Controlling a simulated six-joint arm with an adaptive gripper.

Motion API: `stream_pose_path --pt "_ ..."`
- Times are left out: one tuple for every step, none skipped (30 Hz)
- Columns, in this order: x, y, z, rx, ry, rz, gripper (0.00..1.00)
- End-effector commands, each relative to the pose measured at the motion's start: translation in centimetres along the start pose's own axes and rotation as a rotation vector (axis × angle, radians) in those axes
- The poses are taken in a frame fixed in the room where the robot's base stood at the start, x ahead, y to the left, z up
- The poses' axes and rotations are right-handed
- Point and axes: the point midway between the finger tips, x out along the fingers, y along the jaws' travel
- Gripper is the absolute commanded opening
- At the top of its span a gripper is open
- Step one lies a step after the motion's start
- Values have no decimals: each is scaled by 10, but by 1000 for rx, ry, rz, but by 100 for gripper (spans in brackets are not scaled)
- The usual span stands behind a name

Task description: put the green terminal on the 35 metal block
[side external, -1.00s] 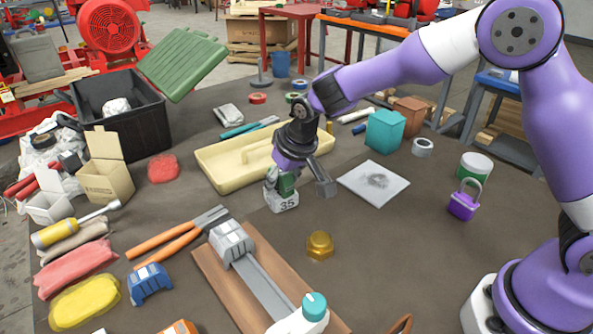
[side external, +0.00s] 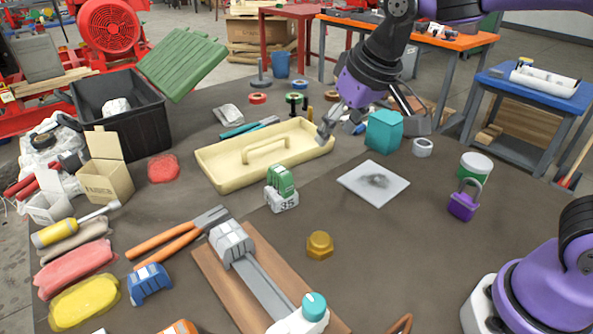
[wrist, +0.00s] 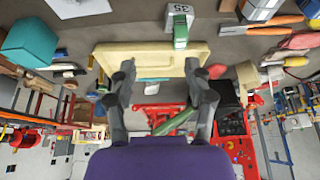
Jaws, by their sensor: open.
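The green terminal (side external: 280,180) sits on top of the metal block marked 35 (side external: 283,201), which stands on the dark table. In the wrist view the green terminal (wrist: 181,36) and the 35 block (wrist: 180,13) show at the top edge, touching each other. My gripper (side external: 368,120) is open and empty, raised up and to the right of the block, well apart from it. Its two spread fingers (wrist: 160,85) show in the wrist view with nothing held between them.
A cream tray (side external: 212,163) with a handle lies behind the block. A teal box (side external: 384,131) stands near my gripper. A white pad (side external: 358,190), a brass nut (side external: 320,245) and a wooden board with a rail (side external: 215,275) surround the block.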

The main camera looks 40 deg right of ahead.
Motion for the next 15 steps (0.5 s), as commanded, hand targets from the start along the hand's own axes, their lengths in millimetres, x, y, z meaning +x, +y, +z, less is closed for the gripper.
stream_pose_path --pt "-15 13 16 8 17 0 59" --pt "-22 20 26 8 23 0 59" --pt "-29 27 40 8 33 -1 59" --pt "-34 32 50 8 39 0 59" --pt "-37 36 60 6 45 0 59" --pt "-40 40 73 6 52 1 59" --pt "-42 43 82 5 56 2 59" --pt "-43 45 90 3 59 3 59" --pt "-44 47 98 1 65 4 59" --pt "-44 49 104 1 67 5 59" --pt "-44 50 109 0 69 6 59" --pt "-44 50 114 -2 72 6 59" --pt "-44 51 116 -3 72 6 59" --pt "-44 51 118 -4 74 6 59" --pt "-44 51 119 -4 73 6 59"
